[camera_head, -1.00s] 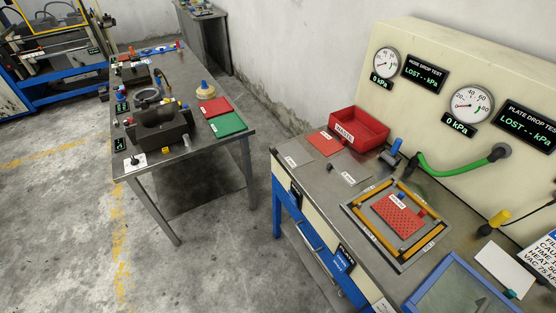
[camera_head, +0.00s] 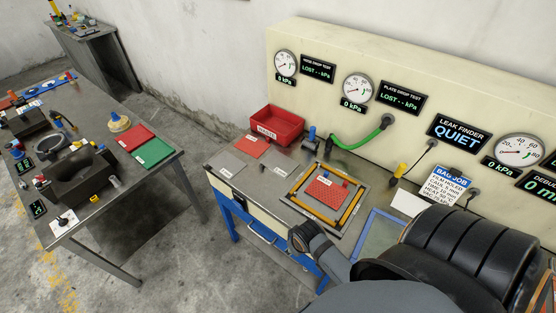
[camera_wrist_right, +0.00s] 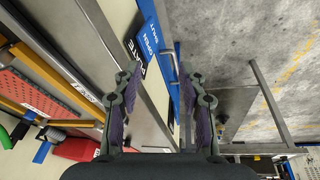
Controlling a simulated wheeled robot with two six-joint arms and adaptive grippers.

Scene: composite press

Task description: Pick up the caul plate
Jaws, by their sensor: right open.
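Two plain grey plates lie flat on the bench in the head view, a left one (camera_head: 228,170) near the bench's left end and a right one (camera_head: 278,169) beside it. Each has a small label that I cannot read, so I cannot tell which is the caul plate. My right gripper (camera_wrist_right: 162,92) is open and empty in the wrist view, above the bench's front edge. No grey plate is between its fingers. My right arm comes in at the lower right of the head view; its gripper is not clear there. My left gripper is not in view.
A red perforated sheet (camera_head: 322,194) lies inside a yellow-edged frame (camera_head: 292,198). Behind are a red bin (camera_head: 277,121), a red sheet (camera_head: 251,147), and a green hose (camera_head: 362,138). A blue-framed pane (camera_head: 378,231) is at right.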

